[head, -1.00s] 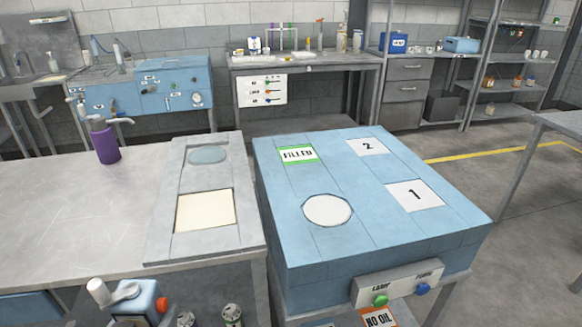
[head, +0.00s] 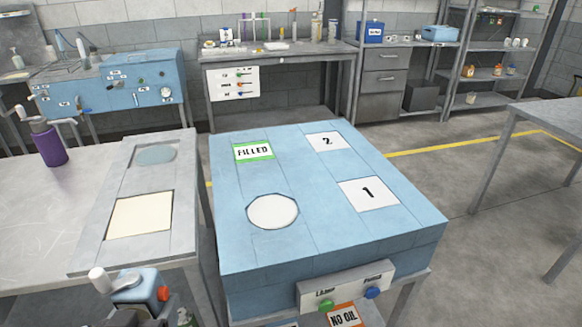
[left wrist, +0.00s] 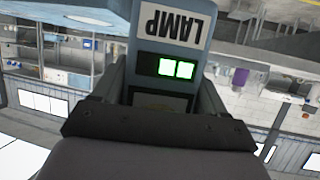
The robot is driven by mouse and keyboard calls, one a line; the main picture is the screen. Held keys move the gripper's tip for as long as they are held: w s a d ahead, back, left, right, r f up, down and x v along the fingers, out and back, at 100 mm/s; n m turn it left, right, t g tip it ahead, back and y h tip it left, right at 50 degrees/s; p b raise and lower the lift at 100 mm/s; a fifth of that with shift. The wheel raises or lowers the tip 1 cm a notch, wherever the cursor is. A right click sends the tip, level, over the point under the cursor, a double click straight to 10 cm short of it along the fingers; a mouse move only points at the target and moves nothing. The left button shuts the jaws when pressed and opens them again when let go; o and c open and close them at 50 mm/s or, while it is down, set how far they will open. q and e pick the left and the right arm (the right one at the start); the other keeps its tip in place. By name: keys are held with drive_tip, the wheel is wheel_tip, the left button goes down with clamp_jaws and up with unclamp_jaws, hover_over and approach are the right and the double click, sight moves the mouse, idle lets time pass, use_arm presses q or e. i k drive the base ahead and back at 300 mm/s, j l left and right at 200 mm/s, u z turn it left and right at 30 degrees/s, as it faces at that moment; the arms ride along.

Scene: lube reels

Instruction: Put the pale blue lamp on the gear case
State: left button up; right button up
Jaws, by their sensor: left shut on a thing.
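The pale blue lamp (head: 140,291) is at the bottom left of the head view, with a white knob and a red button. In the left wrist view the lamp (left wrist: 172,48) fills the middle, with a LAMP label and two lit green squares. My left gripper (left wrist: 158,98) is shut on it; in the head view its dark part shows only at the bottom edge. The large blue block, which looks like the gear case (head: 300,165), stands right of the lamp. Its top has a white round pad, a FILLED label and squares 1 and 2. My right gripper is not in view.
A steel bench (head: 40,205) with a purple bottle (head: 50,147) and a grey panel (head: 180,200) stands left of the case. LAMP and PUMP buttons (head: 345,293) are on the case's front. Open floor (head: 450,180) lies right of it, before another table (head: 545,125).

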sight(323, 202)
drive_tip(key=i+l, duration=0.15)
drive_tip(key=l, duration=0.15)
drive_tip(key=i+l+z, duration=0.1)
drive_tip(key=l, duration=0.2)
drive_tip(key=i+l, duration=0.5)
drive_tip(key=i, duration=0.2)
drive_tip(key=k+l+z, duration=0.05)
